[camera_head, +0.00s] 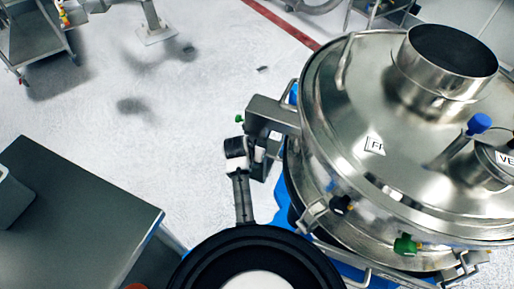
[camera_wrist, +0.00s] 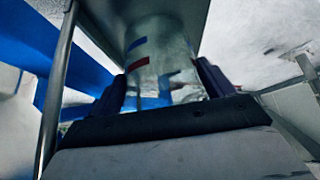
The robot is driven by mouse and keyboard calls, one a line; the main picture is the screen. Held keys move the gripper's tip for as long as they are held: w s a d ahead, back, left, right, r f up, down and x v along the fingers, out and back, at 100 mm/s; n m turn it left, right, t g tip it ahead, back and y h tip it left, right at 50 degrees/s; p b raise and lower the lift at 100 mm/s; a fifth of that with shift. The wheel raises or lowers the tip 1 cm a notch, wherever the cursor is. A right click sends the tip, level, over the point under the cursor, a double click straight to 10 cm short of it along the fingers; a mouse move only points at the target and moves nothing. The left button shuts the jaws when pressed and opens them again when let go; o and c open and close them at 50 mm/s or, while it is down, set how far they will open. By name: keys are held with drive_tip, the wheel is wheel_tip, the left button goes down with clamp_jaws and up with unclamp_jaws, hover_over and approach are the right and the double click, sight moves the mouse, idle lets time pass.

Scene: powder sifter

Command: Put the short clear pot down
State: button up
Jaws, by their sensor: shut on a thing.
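The short clear pot (camera_wrist: 165,42) shows in the wrist view, see-through, with a blue mark and a red mark on its wall. My gripper (camera_wrist: 165,88) has one dark finger on each side of the pot and is shut on it. The pot's lower part in the picture is partly hidden behind the gripper's dark body. I cannot tell what, if anything, the pot touches. In the head view I cannot make out the pot or the fingers for sure.
A large steel sifter (camera_head: 400,130) with a round lid and top spout fills the right of the head view. A grey steel table (camera_head: 85,225) stands at lower left. The floor (camera_head: 165,110) between them is clear. Blue bars (camera_wrist: 60,50) and a metal post (camera_wrist: 56,90) are close in the wrist view.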

drive_tip(key=shift+s+f, duration=0.15)
drive_tip(key=shift+s, duration=0.05)
drive_tip(key=shift+a+f, duration=0.1)
drive_tip(key=shift+f, duration=0.05)
drive_tip(key=o, duration=0.9)
drive_tip(key=shift+o, duration=0.2)
drive_tip(key=b+v, duration=0.1)
drive_tip(key=v, duration=1.1)
drive_tip(key=shift+w, duration=0.1)
